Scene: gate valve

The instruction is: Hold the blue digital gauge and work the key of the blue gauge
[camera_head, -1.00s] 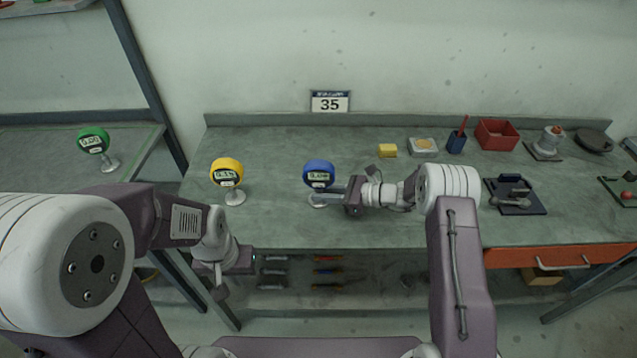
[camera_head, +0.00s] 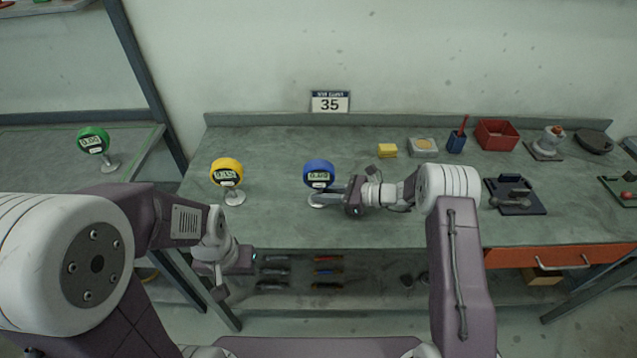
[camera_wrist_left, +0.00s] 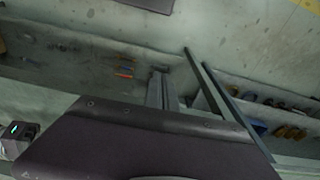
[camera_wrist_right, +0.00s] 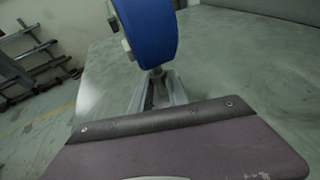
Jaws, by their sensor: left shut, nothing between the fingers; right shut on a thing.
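The blue digital gauge (camera_head: 319,174) stands upright on its round base on the bench, with its display facing me. In the right wrist view the gauge (camera_wrist_right: 148,32) shows from its side, with a light key on its face. My right gripper (camera_head: 326,191) is shut on the stem of the blue gauge, below its head. Its fingers (camera_wrist_right: 155,92) meet around the stem in the right wrist view. My left gripper (camera_head: 258,258) is shut and empty, in front of the bench's front edge, low and left of the blue gauge. It also shows in the left wrist view (camera_wrist_left: 160,88).
A yellow gauge (camera_head: 227,172) stands left of the blue one, and a green gauge (camera_head: 93,140) on the left bench. A yellow block (camera_head: 387,150), a red bin (camera_head: 497,135) and a dark tray (camera_head: 516,196) lie to the right. Tools lie on the shelf below.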

